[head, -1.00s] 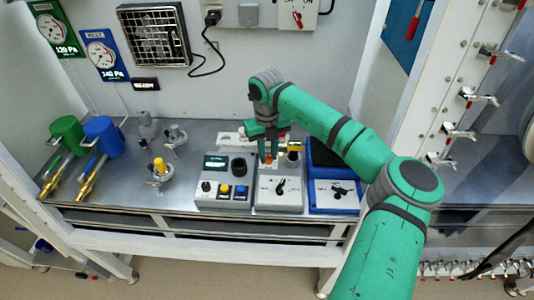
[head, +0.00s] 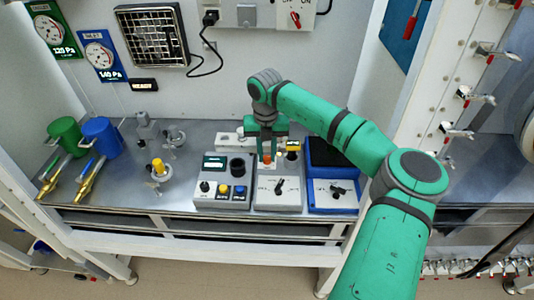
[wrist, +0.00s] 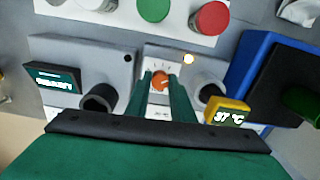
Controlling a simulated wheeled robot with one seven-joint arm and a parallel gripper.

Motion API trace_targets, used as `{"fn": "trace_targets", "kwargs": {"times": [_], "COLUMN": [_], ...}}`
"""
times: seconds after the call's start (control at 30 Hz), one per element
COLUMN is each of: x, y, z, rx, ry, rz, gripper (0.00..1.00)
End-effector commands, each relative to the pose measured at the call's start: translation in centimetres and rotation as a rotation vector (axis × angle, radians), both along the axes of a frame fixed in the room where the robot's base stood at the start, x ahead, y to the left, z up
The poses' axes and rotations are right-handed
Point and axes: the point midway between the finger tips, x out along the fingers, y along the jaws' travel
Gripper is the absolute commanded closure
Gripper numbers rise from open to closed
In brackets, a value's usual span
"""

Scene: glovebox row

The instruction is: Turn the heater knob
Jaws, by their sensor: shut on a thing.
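The heater knob (wrist: 160,84) is small and orange, on a white panel with tick marks. It sits between the two green fingertips of my gripper (wrist: 161,88) in the wrist view, and the gripper is shut on it. In the head view my gripper (head: 268,150) points down at the orange knob (head: 267,159), behind a grey box with a black pointer knob. A yellow display (wrist: 226,111) reading 37 °C is to the right of the knob in the wrist view. The fingers hide the sides of the knob.
A grey control box (head: 222,185) with a dark socket stands to the left. A blue-framed box (head: 333,184) stands to the right. A red button (wrist: 212,18) and a green one show in the wrist view. Open bench (head: 110,192) lies further left.

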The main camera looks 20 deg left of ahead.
Motion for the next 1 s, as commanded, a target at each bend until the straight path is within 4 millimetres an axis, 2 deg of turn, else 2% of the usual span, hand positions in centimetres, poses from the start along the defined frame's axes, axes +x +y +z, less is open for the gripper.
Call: {"fn": "trace_targets", "kwargs": {"times": [0.13,0.17,0.23,0.53,0.63,0.77,1.0], "x": [-0.1,-0.1,-0.1,0.0,0.0,0.1,0.1], "y": [0.0,0.0,0.0,0.0,0.0,0.0,-0.2], "z": [0.0,0.0,0.0,0.1,0.6,2.3,6.9], "rx": [0.001,0.001,0.001,0.001,0.001,0.000,0.000], "ry": [0.004,0.004,0.004,0.001,0.000,-0.002,-0.002], "rz": [0.002,0.002,0.002,0.000,0.000,0.000,-0.004], "gripper": [1.00,0.76,0.60,0.60,0.60,0.60,0.60]}}
